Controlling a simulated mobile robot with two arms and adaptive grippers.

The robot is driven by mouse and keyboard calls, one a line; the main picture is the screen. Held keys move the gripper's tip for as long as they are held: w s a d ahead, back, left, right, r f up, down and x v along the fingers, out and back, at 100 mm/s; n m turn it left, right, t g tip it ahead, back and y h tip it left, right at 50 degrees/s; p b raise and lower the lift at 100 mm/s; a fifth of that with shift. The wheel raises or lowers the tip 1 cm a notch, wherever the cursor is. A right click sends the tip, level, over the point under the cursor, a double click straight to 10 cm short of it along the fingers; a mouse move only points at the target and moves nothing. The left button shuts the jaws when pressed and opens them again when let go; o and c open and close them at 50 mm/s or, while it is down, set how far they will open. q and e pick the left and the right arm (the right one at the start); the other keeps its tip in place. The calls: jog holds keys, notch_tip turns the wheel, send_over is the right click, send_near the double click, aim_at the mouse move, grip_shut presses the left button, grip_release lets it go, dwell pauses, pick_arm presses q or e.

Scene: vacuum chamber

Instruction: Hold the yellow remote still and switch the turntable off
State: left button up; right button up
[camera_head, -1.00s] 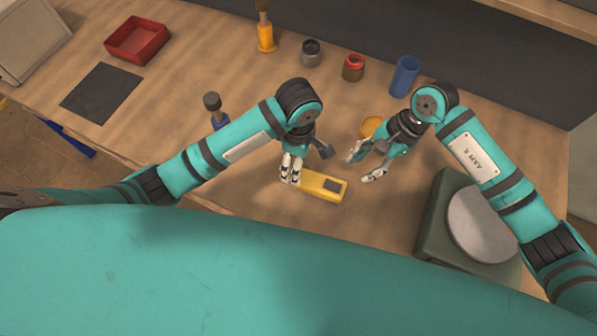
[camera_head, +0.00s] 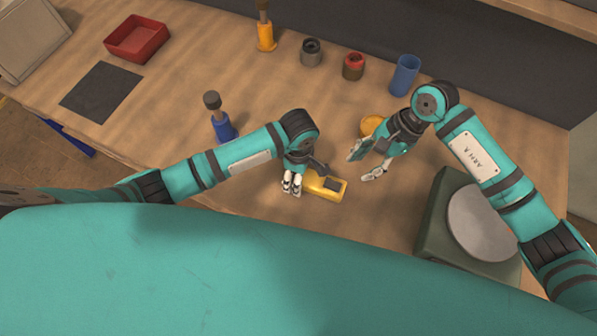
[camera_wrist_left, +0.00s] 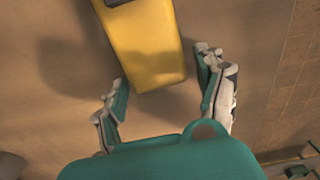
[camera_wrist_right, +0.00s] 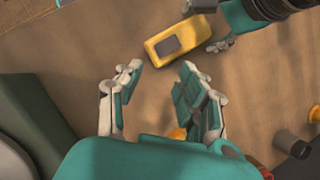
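The yellow remote (camera_head: 322,187) lies on the bench, its dark panel toward the right end. In the left wrist view its yellow body (camera_wrist_left: 147,45) is just ahead of the fingers; in the right wrist view it also shows (camera_wrist_right: 172,42). My left gripper (camera_head: 291,184) is open at the remote's left end, its fingers apart with nothing between them. My right gripper (camera_head: 366,163) is open and empty, to the right of the remote and above the bench. The turntable (camera_head: 432,230) is a green box with a round grey disc at the right front.
A blue-based tool (camera_head: 222,127) stands behind my left arm. An orange round object (camera_head: 371,125) sits behind my right gripper. A blue cup (camera_head: 404,76), a red jar (camera_head: 353,66) and a grey jar (camera_head: 311,53) line the back. A red tray (camera_head: 137,40) and dark mat (camera_head: 101,92) lie left.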

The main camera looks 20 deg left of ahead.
pick_arm(q)
jog(key=c, duration=1.1)
jog(key=shift+c, duration=0.3)
pick_arm(e)
jog(key=shift+m, duration=0.3)
jog(key=c, duration=0.4)
jog(key=m, duration=0.2)
jog(key=shift+s+m+y, duration=0.25)
jog(key=shift+m+y, duration=0.15)
grip_shut()
jog(key=r+n+t+y, duration=0.1)
jog(key=n, duration=0.9)
jog(key=s+d+r+n+t+y, duration=0.1)
jog(key=n+y, duration=0.1)
jog(key=n, duration=0.8)
jog(key=s+d+r+n+t+y, duration=0.1)
jog(key=n+y, duration=0.1)
jog(key=n, duration=0.8)
jog(key=shift+s+d+r+t, duration=0.1)
jog(key=shift+d+r+t, duration=0.1)
jog(key=shift+r+t, duration=0.1)
